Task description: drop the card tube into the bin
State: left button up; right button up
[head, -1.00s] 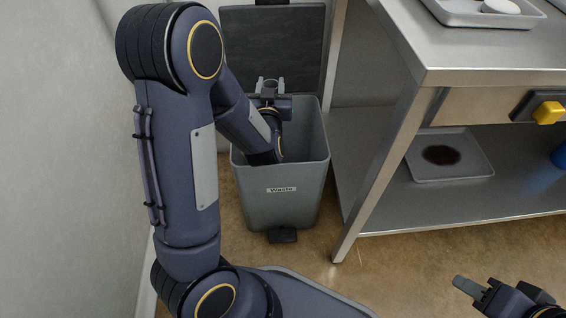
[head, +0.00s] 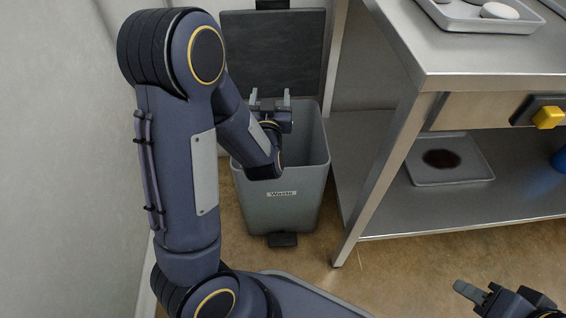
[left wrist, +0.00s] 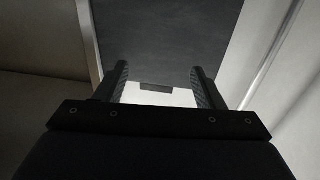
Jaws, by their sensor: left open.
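The grey waste bin (head: 281,208) stands on the floor with its dark lid (head: 272,50) raised upright against the wall. My left gripper (head: 270,98) is over the back part of the bin's mouth, its two fingers apart with nothing between them. In the left wrist view its fingers (left wrist: 161,84) are also spread and empty, with the dark lid (left wrist: 170,40) beyond them. No card tube shows in any view. My left arm hides part of the bin's inside, and its bottom cannot be seen. My right gripper (head: 470,291) is at the lower right, its opening unclear.
A steel table (head: 480,62) stands right of the bin, with a tray (head: 450,175) bearing a dark stain on its lower shelf. A tray (head: 478,18) with a white object is on top. A wall is close on the left.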

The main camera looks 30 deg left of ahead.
pick_arm(q)
jog(key=v, duration=0.5)
jog(key=shift+s+d, duration=0.15)
jog(key=shift+s, duration=0.15)
